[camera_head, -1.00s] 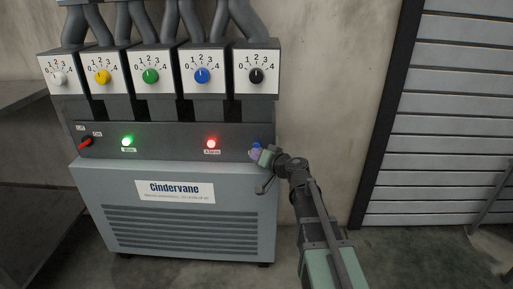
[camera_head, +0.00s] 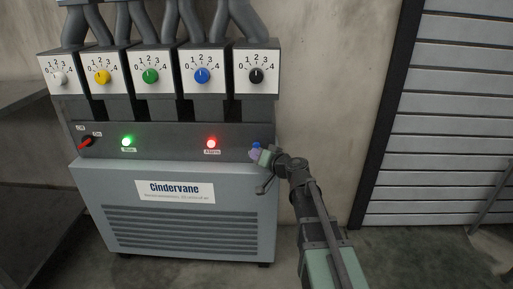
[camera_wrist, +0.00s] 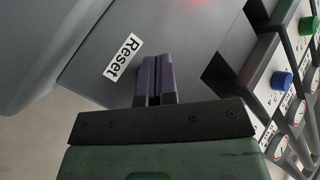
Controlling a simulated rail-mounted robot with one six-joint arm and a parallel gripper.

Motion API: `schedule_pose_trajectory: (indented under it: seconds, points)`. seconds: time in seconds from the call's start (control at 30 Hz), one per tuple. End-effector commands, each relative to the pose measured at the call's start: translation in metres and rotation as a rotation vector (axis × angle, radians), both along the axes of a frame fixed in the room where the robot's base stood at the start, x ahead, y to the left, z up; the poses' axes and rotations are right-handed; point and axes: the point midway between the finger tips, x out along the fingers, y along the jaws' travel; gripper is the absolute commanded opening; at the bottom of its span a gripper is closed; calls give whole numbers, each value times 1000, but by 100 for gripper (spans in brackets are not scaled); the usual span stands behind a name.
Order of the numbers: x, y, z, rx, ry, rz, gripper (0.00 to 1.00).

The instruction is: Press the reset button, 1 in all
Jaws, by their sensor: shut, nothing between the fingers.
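The blue reset button (camera_head: 256,145) sits at the right end of the machine's dark control strip. My gripper (camera_head: 255,154) is right in front of it in the head view, with its tips over the lower part of the button. In the wrist view my gripper's purple fingers (camera_wrist: 155,68) are closed together with nothing between them. They point at the panel beside the white "Reset" label (camera_wrist: 123,57). The button itself is hidden behind the fingers there. I cannot tell whether the fingertips touch it.
A red alarm lamp (camera_head: 211,143) and a green lamp (camera_head: 127,142) glow on the strip. A red switch (camera_head: 87,142) is at its left end. Several dial boxes with coloured knobs, such as the black knob (camera_head: 257,75), sit above. A slatted shutter (camera_head: 440,120) is at the right.

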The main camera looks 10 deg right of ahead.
Motion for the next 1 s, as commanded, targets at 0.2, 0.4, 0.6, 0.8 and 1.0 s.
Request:
schedule_pose_trajectory:
  seconds: [0.2,0.4,0.6,0.8,1.0]
  points:
    - [0,0,0,0,0,0,0]
    - [0,0,0,0,0,0,0]
    - [3,-1,0,0,0,0,0]
    - [9,-2,0,0,0,0,0]
    - [8,-2,0,0,0,0,0]
